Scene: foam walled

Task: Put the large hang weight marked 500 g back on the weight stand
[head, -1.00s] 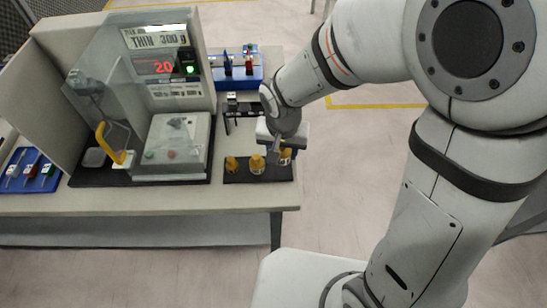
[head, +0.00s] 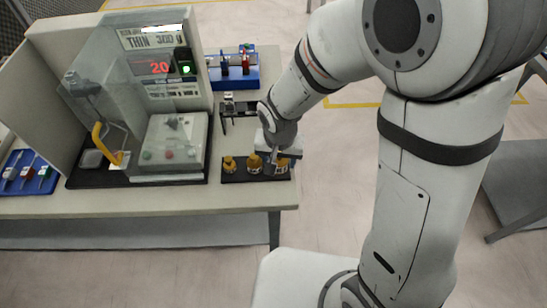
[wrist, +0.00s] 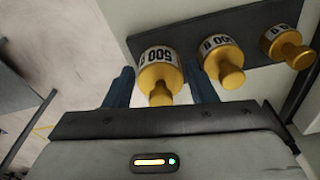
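The large yellow hang weight, with a white label reading 500 g (wrist: 158,57), sits between the two dark blue fingers of my gripper (wrist: 160,80). In the head view my gripper (head: 281,156) partly covers the weight.
A middle yellow weight (wrist: 222,58) stands close beside my right finger in the wrist view, with a smaller yellow weight (wrist: 288,47) beyond it. A clear-shielded balance (head: 172,145) reading 20 stands left. A blue rack (head: 232,70) is behind. Floor lies right of the table.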

